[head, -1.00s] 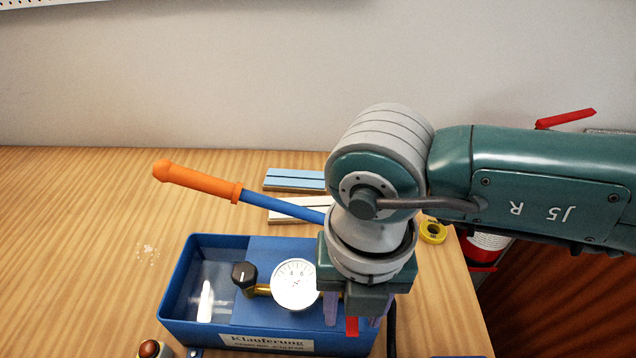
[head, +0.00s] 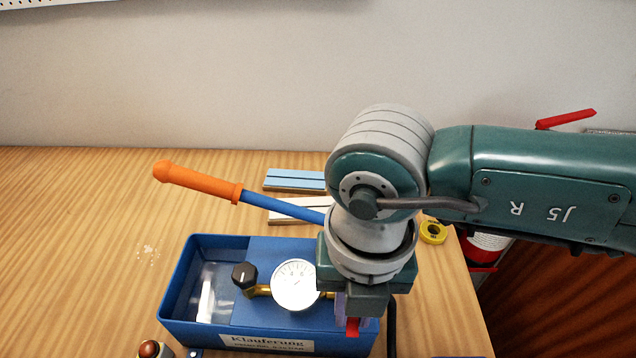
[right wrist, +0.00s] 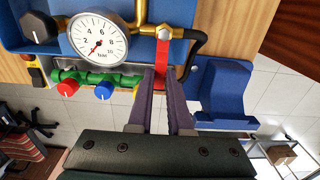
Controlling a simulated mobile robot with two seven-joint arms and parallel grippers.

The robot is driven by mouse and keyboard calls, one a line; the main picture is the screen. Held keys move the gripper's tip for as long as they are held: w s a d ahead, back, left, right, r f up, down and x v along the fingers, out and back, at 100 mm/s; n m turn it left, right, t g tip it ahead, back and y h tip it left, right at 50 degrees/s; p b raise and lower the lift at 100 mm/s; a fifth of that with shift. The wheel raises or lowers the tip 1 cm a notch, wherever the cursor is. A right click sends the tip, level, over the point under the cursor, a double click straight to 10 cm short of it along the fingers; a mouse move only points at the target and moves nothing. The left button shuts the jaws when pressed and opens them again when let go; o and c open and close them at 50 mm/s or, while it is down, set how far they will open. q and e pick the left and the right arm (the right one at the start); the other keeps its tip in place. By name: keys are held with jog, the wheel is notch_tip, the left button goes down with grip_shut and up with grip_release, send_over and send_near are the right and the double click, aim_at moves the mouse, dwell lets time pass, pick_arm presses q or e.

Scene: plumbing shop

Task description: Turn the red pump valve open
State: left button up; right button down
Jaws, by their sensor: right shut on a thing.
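The red pump valve (right wrist: 162,55) is a flat lever on a brass fitting, seen in the right wrist view pointing down from its pivot. In the head view its red end (head: 352,327) shows below my right gripper (head: 346,306). The right gripper (right wrist: 164,82) is shut on this lever, one purple finger on each side. The blue pump tank (head: 178,290) carries a round pressure gauge (head: 296,285) and a black knob (head: 245,274). My wrist hides the valve's pivot in the head view. My left gripper is not in view.
The orange pump handle (head: 200,182) reaches up left on a blue bar. A yellow tape roll (head: 433,232) lies right of my wrist. A green manifold with red (right wrist: 67,87) and blue (right wrist: 104,90) knobs is near the fingers. The table's left side is mostly clear.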

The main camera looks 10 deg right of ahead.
jog(key=shift+d+n, duration=0.1)
jog(key=shift+n, duration=0.2)
jog(key=n, duration=0.1)
jog(key=d+n+b, duration=0.1)
jog(key=n, duration=0.1)
jog(key=shift+d+f, duration=0.1)
jog(key=shift+d, duration=0.2)
jog(key=n+b, duration=0.1)
jog(key=d+n+b, duration=0.1)
jog(key=n, duration=0.3)
jog(key=shift+w+d+b, duration=0.25)
jog(key=shift+d+b, duration=0.15)
jog(key=n+b, duration=0.2)
jog(key=w+d+n+b, duration=0.1)
jog(key=n+b, duration=0.2)
jog(key=w+d+n+b, duration=0.1)
jog(key=n+b, duration=0.1)
jog(key=n, duration=0.1)
jog(key=shift+w+d+f, duration=0.1)
jog(key=shift+w, duration=0.1)
jog(key=shift+w+d+n+b, duration=0.1)
jog(key=shift+w+n+b, duration=0.1)
jog(key=shift+n+b, duration=0.55)
jog(key=shift+r, duration=0.2)
